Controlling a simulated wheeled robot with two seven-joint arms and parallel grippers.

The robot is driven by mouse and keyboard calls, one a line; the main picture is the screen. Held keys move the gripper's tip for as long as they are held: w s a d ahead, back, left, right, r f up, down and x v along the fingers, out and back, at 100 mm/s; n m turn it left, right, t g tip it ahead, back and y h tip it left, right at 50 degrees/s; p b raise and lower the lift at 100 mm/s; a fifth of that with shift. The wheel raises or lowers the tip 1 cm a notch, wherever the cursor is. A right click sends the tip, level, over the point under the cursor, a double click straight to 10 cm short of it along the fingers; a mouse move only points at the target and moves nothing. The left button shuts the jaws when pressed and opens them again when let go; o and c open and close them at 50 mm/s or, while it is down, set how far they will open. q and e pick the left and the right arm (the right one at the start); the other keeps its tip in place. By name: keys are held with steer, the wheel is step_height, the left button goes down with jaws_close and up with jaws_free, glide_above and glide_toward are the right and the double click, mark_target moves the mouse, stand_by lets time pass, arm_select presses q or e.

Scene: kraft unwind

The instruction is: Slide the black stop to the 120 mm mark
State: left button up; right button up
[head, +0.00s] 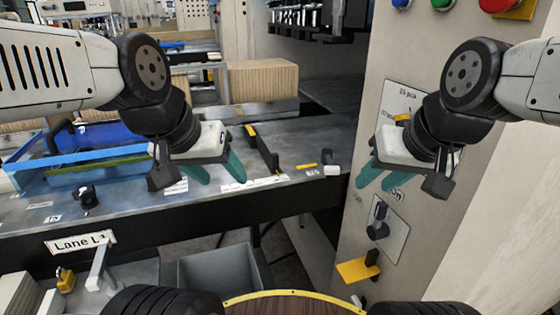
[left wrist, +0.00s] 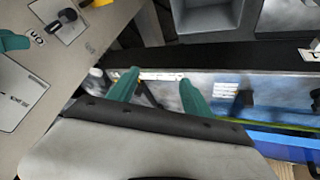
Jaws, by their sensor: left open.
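The black stop (head: 264,152) is a long dark bar with a yellow patch at its far end, standing on the grey bench. Its near end is close to a white printed scale strip (head: 262,183) along the bench's front edge. The scale's numbers are too small to read. My left gripper (head: 217,171) has teal fingers, open and empty, over the bench just left of the stop. In the left wrist view the fingers (left wrist: 158,80) stand apart, with the strip and a dark piece visible between them. My right gripper (head: 381,174) appears open and empty before the control panel.
A panel (head: 350,235) with switches and buttons stands at the right. A yellow mark (head: 306,166) and a small white block (head: 332,170) lie right of the stop. A kraft-coloured block (head: 262,82) sits behind. A blue frame (head: 85,160) is at the left, a grey bin (head: 215,270) below.

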arm_select(q)
steer(key=c, duration=0.3)
steer(key=shift+w+r, duration=0.15)
steer(key=shift+w, duration=0.1)
steer(key=shift+c, duration=0.5)
steer(key=n+g+y, duration=0.2)
steer(key=n+g, duration=0.3)
steer(key=g, duration=0.1)
glide_above(275, 154)
steer(key=shift+s+a+f, duration=0.25)
steer(key=shift+s+f, duration=0.1)
steer(key=shift+f, duration=0.05)
steer(key=shift+w+d+f, duration=0.25)
steer(key=shift+w+f, duration=0.1)
step_height(275, 154, down, 8)
steer(key=shift+r, duration=0.25)
jaws_close()
